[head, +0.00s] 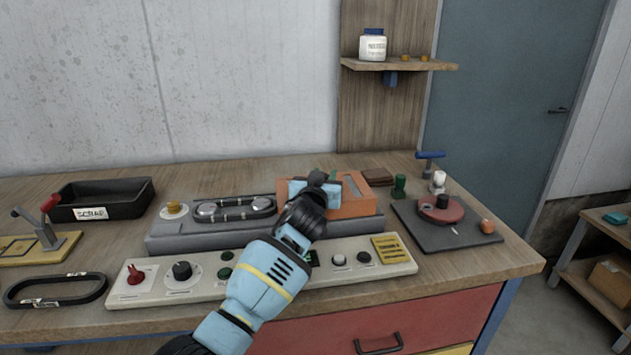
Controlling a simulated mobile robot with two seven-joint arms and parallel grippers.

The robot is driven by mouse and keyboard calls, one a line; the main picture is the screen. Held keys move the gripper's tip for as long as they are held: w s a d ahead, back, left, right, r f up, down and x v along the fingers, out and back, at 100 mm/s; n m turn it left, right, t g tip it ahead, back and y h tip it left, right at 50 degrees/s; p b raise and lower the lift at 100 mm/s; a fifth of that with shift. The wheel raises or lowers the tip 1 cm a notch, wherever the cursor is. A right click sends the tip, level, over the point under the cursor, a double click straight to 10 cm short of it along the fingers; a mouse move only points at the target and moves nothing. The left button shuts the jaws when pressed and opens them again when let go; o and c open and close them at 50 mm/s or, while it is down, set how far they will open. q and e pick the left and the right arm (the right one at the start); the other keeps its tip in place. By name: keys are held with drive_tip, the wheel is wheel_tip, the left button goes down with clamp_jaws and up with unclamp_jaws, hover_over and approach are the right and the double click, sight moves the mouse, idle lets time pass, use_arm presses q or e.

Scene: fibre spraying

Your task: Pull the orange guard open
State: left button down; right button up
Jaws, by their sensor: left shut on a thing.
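The orange guard (352,207) sits on the right part of the grey machine (175,234) on the workbench. It has a slot-like window on its right side. My left gripper (317,184) is at the upper left part of the guard, shut on it as far as I can see. The hand and wrist hide the guard's left front and the exact grip point. A black belt runs round two pulleys (234,208) on the machine, left of the guard. My right gripper does not show.
A control panel (204,277) with knobs and buttons lies in front of the machine. A black scrap tray (104,199), a lever stand (48,236) and a spare belt (55,291) are left. A dark plate with a red disc (441,208) is right. A shelf (400,65) hangs behind.

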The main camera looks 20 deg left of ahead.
use_arm(q)
drive_tip(key=shift+r, duration=0.1)
drive_tip(key=c, duration=1.1)
unclamp_jaws()
drive_tip(key=shift+s+d+p, duration=0.15)
drive_tip(key=shift+s+d, duration=0.05)
drive_tip(key=shift+s, duration=1.1)
drive_tip(key=shift+s+d+p, duration=0.2)
drive_tip(key=shift+s, duration=1.05)
drive_tip(key=shift+s+d+p, duration=0.15)
drive_tip(key=shift+s+d, duration=0.05)
drive_tip(key=shift+s, duration=1.1)
drive_tip(key=shift+s, duration=0.1)
